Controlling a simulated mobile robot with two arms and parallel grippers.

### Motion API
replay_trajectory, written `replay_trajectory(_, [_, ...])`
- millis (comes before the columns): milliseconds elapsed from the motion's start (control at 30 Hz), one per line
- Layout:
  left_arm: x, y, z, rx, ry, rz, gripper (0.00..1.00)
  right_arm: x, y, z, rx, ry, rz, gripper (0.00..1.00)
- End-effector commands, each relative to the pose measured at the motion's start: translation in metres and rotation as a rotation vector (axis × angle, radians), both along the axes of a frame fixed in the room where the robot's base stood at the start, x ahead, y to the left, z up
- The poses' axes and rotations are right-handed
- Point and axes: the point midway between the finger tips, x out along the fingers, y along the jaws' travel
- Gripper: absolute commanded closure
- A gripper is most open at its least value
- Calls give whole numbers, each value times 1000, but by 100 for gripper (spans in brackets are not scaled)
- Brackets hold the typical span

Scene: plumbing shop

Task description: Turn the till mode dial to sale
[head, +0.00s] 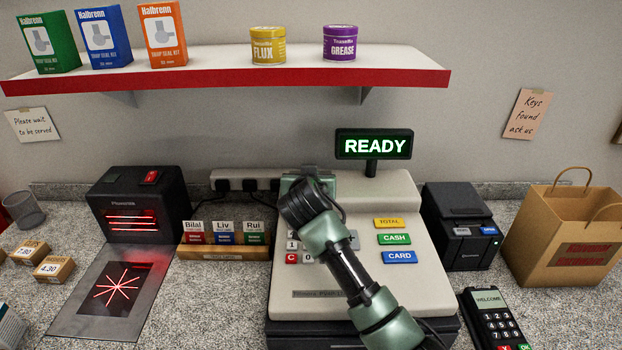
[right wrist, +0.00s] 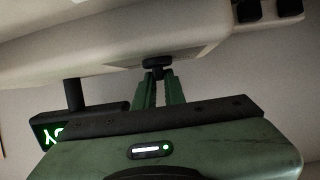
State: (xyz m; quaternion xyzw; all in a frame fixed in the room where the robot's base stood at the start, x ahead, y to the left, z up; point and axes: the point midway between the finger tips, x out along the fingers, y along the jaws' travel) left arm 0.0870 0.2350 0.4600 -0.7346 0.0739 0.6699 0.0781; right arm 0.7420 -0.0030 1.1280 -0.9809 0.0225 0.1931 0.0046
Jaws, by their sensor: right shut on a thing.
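The cream till (head: 390,290) stands in the middle of the counter in the head view. Its green-lit display (head: 374,145) reads READY. My right arm reaches across the till from the lower right and hides part of its keys and the dial in that view. In the right wrist view my right gripper (right wrist: 160,88) has its two green fingers shut on a small black knob, the mode dial (right wrist: 157,62), on the till's face. The dial's markings and pointer cannot be read. My left gripper is not in view.
A scanner (head: 137,205) and a wooden rack of name cards (head: 224,252) stand left of the till. A black printer (head: 458,225), a card terminal (head: 493,318) and a paper bag (head: 562,235) are right of it. A red-edged shelf (head: 230,77) overhangs behind.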

Motion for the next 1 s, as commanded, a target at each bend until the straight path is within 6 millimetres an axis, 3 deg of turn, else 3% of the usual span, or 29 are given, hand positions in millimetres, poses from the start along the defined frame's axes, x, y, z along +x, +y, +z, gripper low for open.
replay_trajectory(33, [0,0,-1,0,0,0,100,-2,1,-8,0,17,-5,100])
replay_trajectory(433, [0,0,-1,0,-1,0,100,-2,0,-9,0,20,-10,100])
replay_trajectory(500, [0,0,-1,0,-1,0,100,-2,0,-9,-1,20,-10,72])
replay_trajectory(533, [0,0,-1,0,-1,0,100,-2,0,-9,-1,20,-10,67])
replay_trajectory(1000, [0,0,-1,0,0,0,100,-1,-2,-8,-3,17,-14,67])
